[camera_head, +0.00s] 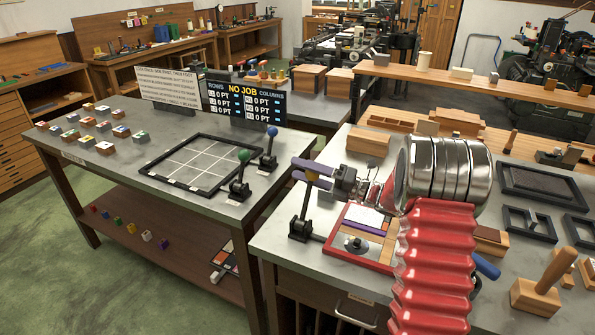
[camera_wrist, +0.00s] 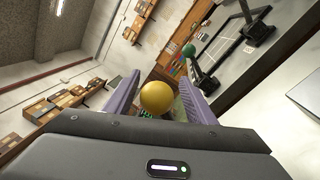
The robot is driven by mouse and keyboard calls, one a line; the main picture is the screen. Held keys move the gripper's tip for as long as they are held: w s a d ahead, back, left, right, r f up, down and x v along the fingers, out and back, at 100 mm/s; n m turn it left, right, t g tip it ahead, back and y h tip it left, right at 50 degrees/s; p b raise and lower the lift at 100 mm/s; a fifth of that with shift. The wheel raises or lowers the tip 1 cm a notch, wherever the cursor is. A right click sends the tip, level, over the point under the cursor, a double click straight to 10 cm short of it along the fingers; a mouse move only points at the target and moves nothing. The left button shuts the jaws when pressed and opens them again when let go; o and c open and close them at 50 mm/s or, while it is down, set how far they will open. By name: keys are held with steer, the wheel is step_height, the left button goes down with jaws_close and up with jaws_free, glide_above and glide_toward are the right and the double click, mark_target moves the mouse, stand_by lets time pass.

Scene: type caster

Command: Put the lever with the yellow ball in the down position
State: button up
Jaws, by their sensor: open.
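The lever with the yellow ball stands nearly upright on a black base at the near left corner of the right-hand table; its black rod (camera_head: 305,203) shows below my gripper. The yellow ball (camera_wrist: 156,97) shows between my two purple fingers in the wrist view. In the head view only a bit of yellow shows by the fingertips. My gripper (camera_head: 302,171) is open, one finger on each side of the ball. It also shows in the wrist view (camera_wrist: 160,95). I cannot tell whether either finger touches the ball.
A green-ball lever (camera_head: 244,156) and a blue-ball lever (camera_head: 272,132) stand on the left table beside a black grid frame (camera_head: 160,180). A red-framed tray (camera_head: 350,264) lies right of the lever base, below my arm. A gap separates the tables.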

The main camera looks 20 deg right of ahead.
steer(key=v, duration=1.2)
steer(key=shift+s+d+f, duration=0.15)
steer(key=shift+s+d, duration=0.05)
steer(key=shift+d, duration=0.15)
steer(key=s+a+r+n+g+h, duration=0.1)
steer(key=s+a+n+g+h, duration=0.1)
steer(key=s+a+n+g, duration=0.55)
steer(key=s+a+r+n+g+h, duration=0.2)
steer(key=s+a+n, duration=0.2)
steer(key=a+n, duration=0.6)
steer(key=s+a+n+t+h, duration=0.1)
steer(key=s+n+t+h, duration=0.1)
steer(key=s+n+h, duration=0.9)
steer(key=s+r+n, duration=0.1)
steer(key=s+n, duration=0.5)
steer(key=n, duration=0.4)
steer(key=shift+s+a+t, duration=0.25)
steer(key=shift+a+t, duration=0.1)
stand_by(0.7)
